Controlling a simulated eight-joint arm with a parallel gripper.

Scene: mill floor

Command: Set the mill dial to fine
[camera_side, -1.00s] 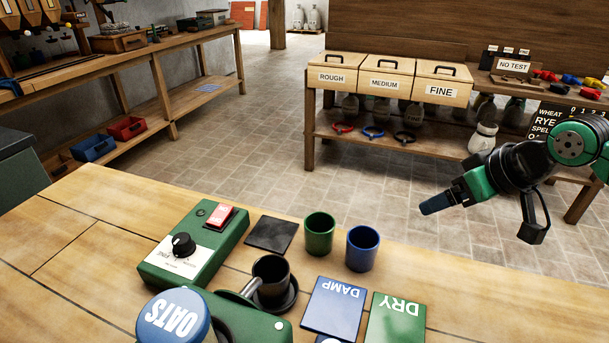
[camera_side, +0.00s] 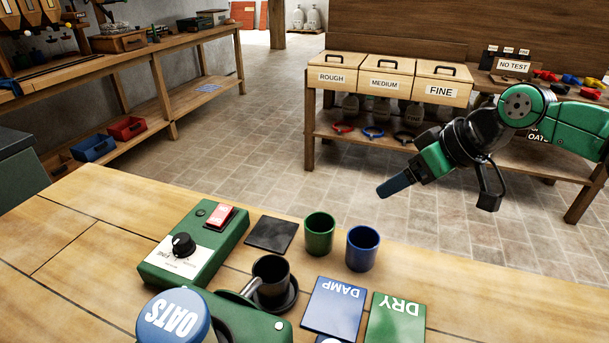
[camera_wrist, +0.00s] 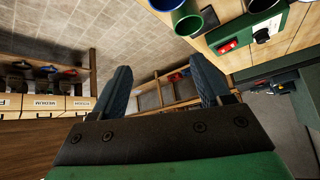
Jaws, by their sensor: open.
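The mill control box (camera_side: 197,240) is green and sits on the near wooden table, left of centre. Its black dial (camera_side: 183,245) is mounted on a white label plate; the lettering is too small to read the setting surely. A red switch (camera_side: 219,217) is on the same box. The dial also shows at the upper right of the wrist view (camera_wrist: 262,36). My gripper (camera_side: 384,192) is in the air beyond the table's far edge, to the right of the box and apart from it. In the wrist view its two fingers (camera_wrist: 165,82) are spread with nothing between them.
A green cup (camera_side: 319,234) and a blue cup (camera_side: 363,248) stand right of the box, near a black pad (camera_side: 271,234). A dark cup (camera_side: 271,277), an OATS lid (camera_side: 172,317), a DAMP card (camera_side: 334,307) and a DRY card (camera_side: 396,318) are nearer.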

